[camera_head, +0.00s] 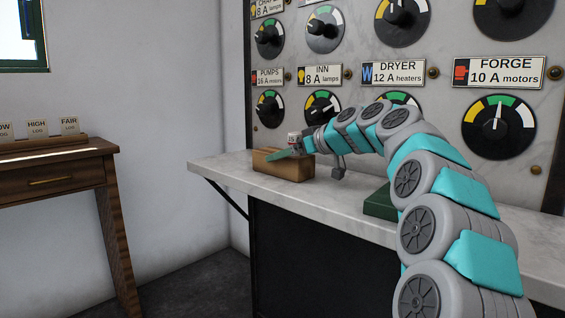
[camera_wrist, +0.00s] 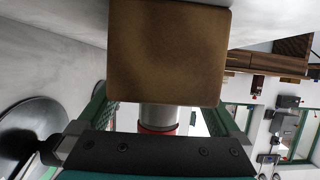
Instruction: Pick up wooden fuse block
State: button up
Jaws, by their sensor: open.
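The wooden fuse block (camera_head: 283,166) is a light brown block on the marble shelf, near its left end. A small pale piece (camera_head: 294,139), marked with what looks like 15, stands at its top. My gripper (camera_head: 287,154) reaches in from the right, with a green finger against or just in front of the block's upper part. In the wrist view the block's brown face (camera_wrist: 168,50) fills the top middle. A grey cylinder with a red ring (camera_wrist: 159,117) lies below it, between the green fingers of my open gripper (camera_wrist: 161,106). I cannot tell whether the fingers touch anything.
The marble shelf (camera_head: 225,170) runs beneath a panel of dials and labels (camera_head: 360,50). A dark green object (camera_head: 380,202) sits on the shelf, partly behind my arm. A wooden desk (camera_head: 60,170) with a card rack stands at the left. The shelf is clear around the block's front.

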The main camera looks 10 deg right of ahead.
grip_shut()
dwell(0.8)
